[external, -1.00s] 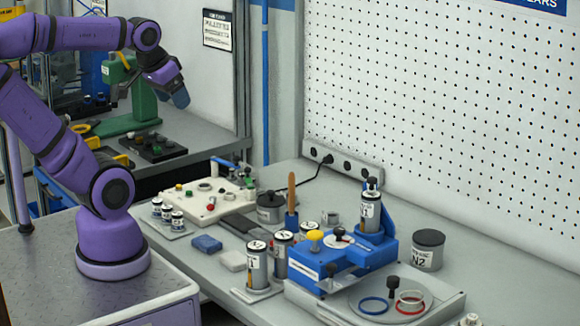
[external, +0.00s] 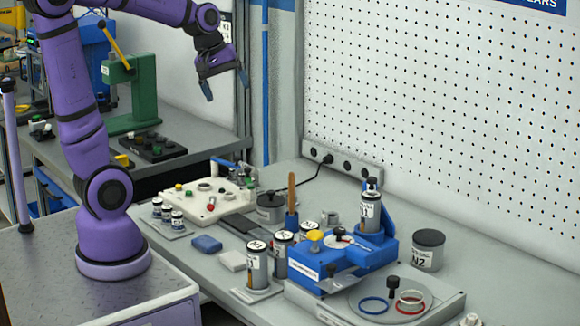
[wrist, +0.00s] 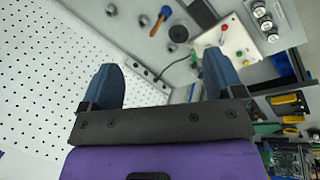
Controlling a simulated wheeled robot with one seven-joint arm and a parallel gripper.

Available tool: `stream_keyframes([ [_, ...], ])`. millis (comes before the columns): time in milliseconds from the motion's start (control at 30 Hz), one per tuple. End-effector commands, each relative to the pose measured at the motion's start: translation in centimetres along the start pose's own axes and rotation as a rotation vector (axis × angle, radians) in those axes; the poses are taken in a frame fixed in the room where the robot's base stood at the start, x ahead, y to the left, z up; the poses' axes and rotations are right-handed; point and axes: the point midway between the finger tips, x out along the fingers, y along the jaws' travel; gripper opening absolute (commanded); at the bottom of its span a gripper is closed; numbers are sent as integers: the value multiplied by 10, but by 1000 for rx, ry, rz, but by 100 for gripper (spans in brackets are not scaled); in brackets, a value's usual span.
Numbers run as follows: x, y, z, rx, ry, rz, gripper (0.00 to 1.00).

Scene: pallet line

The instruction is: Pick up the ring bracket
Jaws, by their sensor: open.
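A small grey ring-shaped part (external: 331,217), probably the ring bracket, stands on the bench behind the blue fixture, near the wooden-handled tool. My gripper (external: 226,84) is open and empty, high above the back left of the bench and well away from the part. In the wrist view my gripper (wrist: 160,60) shows two blue fingers spread wide with nothing between them.
The blue fixture (external: 345,262) holds an upright canister. A wooden-handled tool (external: 292,195) and a dark-lidded pot (external: 270,207) stand near the grey part. A white control panel (external: 205,200) is to the left. A power strip (external: 343,160) lines the pegboard wall.

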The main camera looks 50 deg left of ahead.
Motion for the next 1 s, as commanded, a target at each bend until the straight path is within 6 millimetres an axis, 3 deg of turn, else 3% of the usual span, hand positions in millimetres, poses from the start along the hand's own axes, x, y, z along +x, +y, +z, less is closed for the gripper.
stream_keyframes([
  [467,105,79,-79,-797,-73,-122,87],
  [1000,266,133,-142,-1622,106,-250,87],
])
